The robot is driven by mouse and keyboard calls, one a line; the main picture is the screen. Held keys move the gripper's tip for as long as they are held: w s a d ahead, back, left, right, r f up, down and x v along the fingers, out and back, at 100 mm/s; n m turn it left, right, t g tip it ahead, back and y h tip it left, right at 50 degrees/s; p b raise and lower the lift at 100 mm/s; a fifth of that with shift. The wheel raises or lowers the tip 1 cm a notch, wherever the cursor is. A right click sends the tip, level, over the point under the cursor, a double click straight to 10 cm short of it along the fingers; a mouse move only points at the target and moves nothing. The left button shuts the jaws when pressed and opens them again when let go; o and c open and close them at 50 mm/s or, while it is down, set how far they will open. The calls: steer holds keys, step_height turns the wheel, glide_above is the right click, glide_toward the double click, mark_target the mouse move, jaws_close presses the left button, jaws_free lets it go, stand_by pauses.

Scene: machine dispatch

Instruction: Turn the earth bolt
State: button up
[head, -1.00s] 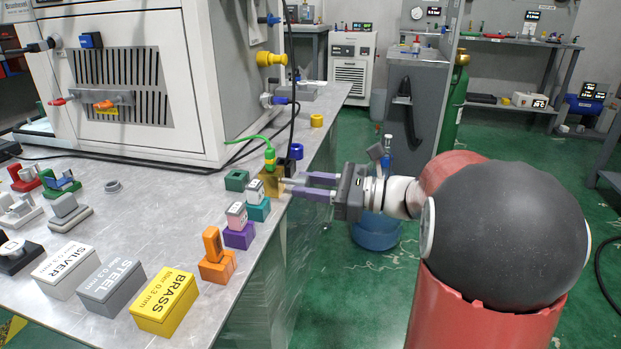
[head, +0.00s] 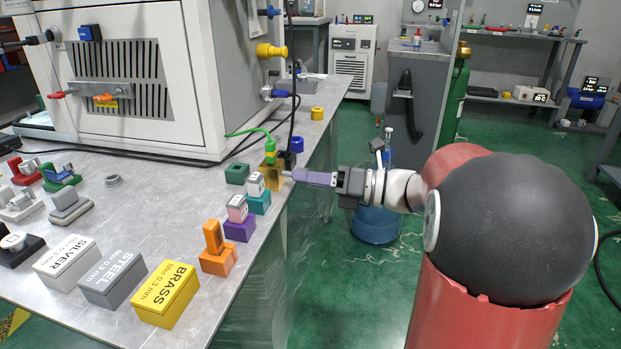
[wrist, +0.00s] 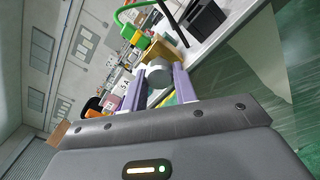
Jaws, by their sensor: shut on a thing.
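The earth bolt (wrist: 158,76) has a round grey head and sits in the side of a brass block (head: 271,176) at the table's right edge. A green cable with a green plug (head: 269,143) goes to the block's top, and it also shows in the wrist view (wrist: 134,33). My gripper (head: 291,175) comes in level from the right. Its two purple fingers are shut on the bolt head, one on each side, in the wrist view (wrist: 161,84). In the head view the fingertips hide most of the bolt.
A black block (head: 286,160) with a black cable stands just behind the brass block. A dark green block (head: 237,174), teal block (head: 258,202) and purple block (head: 240,229) stand close to the left and front. A large white machine (head: 215,110) fills the back.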

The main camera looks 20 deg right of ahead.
steer(key=shift+f+m, duration=0.1)
steer(key=shift+m, duration=0.5)
steer(key=o, duration=1)
steer(key=v, duration=0.8)
steer(key=shift+a, duration=0.1)
